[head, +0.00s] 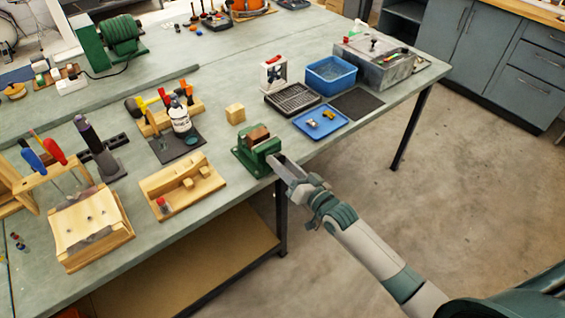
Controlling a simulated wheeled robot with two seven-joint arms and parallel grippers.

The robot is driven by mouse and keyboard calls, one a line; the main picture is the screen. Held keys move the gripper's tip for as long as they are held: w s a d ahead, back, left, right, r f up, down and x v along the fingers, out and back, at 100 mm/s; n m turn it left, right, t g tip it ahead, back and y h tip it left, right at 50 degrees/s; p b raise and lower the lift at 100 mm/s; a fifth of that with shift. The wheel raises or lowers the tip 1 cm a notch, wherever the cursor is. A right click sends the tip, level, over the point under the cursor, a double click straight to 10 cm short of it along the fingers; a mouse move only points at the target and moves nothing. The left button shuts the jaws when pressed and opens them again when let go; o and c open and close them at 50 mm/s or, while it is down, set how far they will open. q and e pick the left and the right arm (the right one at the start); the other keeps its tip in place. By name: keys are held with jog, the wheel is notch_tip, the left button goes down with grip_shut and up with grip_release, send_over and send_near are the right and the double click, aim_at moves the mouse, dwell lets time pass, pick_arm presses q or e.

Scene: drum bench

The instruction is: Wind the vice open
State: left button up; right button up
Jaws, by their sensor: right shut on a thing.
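The green vice (254,150) sits at the near edge of the bench. A brown block (258,136) shows at its jaws; I cannot tell how tightly it sits there. My right gripper (278,162) comes in from the lower right and is shut at the front of the vice, where the handle would be. The gripper's fingers hide the handle, so its angle cannot be seen. My left gripper is not in view.
A blue tray (321,127) with small parts and a black ribbed tray (292,99) lie right of the vice. A wooden board (160,190) lies to its left and a small wooden block (235,113) behind it. The floor (380,215) in front is clear.

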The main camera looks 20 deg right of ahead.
jog(key=shift+r+n, duration=0.2)
jog(key=shift+n, duration=0.3)
jog(key=shift+w, duration=0.1)
jog(key=o, duration=1)
jog(key=shift+o, duration=0.2)
jog(key=shift+w+a+f, duration=0.1)
jog(key=shift+f, duration=0.05)
jog(key=b+v, duration=0.4)
jog(key=v, duration=1.3)
jog(key=shift+s, duration=0.2)
